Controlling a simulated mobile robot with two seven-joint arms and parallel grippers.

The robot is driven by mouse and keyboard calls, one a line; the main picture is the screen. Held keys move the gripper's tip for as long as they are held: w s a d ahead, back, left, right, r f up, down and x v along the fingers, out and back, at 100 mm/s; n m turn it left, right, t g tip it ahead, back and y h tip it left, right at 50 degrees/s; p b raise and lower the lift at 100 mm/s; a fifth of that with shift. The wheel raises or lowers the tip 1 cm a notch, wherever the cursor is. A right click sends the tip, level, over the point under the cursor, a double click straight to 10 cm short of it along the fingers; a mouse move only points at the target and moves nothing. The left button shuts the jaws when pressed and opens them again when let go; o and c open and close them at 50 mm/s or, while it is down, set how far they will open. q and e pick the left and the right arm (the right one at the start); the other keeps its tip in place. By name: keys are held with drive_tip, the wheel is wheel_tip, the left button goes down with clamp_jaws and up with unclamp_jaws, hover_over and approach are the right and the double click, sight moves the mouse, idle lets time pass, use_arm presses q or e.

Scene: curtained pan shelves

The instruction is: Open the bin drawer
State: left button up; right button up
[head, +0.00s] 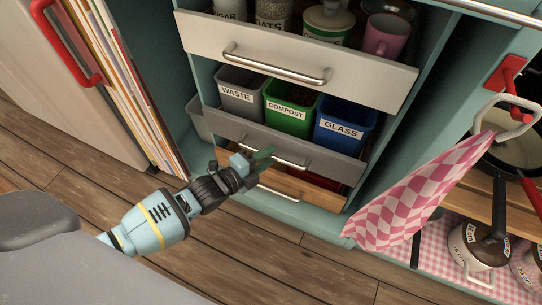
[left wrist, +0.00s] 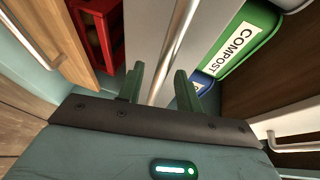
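The bin drawer (head: 325,159) has a low grey front with a metal bar handle (head: 292,162). Behind the front stand a grey WASTE bin (head: 238,92), a green COMPOST bin (head: 289,108) and a blue GLASS bin (head: 343,128). My left gripper (head: 264,158) is at the handle's left part. In the left wrist view, the handle bar (left wrist: 177,45) runs between the two green fingers (left wrist: 158,90), with a visible gap beside it. The fingers look open around it, not closed on it. My right gripper is in neither view.
Above is a drawer (head: 290,52) with jars and a pink mug (head: 385,36). Below is a wooden drawer (head: 300,187), partly hidden by my gripper. A checked pink towel (head: 425,195) hangs at right. Wooden floor (head: 300,262) is clear in front.

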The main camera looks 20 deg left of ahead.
use_arm(q)
drive_tip(key=shift+x, duration=0.9)
clamp_jaws()
